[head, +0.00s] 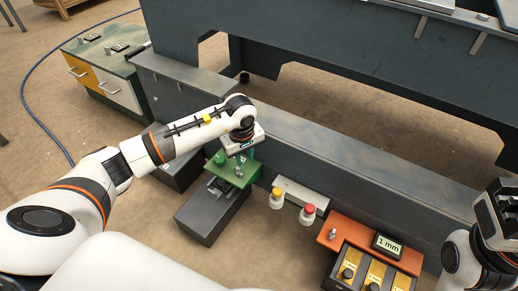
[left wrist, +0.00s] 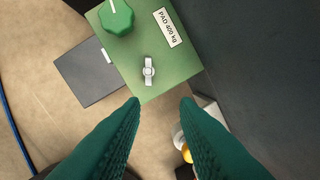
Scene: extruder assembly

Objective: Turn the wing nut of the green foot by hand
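The green foot (head: 229,174) is a green plate on a dark block beside the long grey beam. In the left wrist view the wing nut lies just beyond the fingertips, slightly left of the gap. My right gripper (head: 500,213) is at the right edge, partly cut off.
A green knob (left wrist: 117,17) stands on the plate near the wing nut. Yellow (head: 277,193) and red (head: 308,212) buttons stand right of the foot. An orange unit (head: 349,229) with a "1 mm" display (head: 387,246) is farther right. The grey beam (head: 330,155) runs behind.

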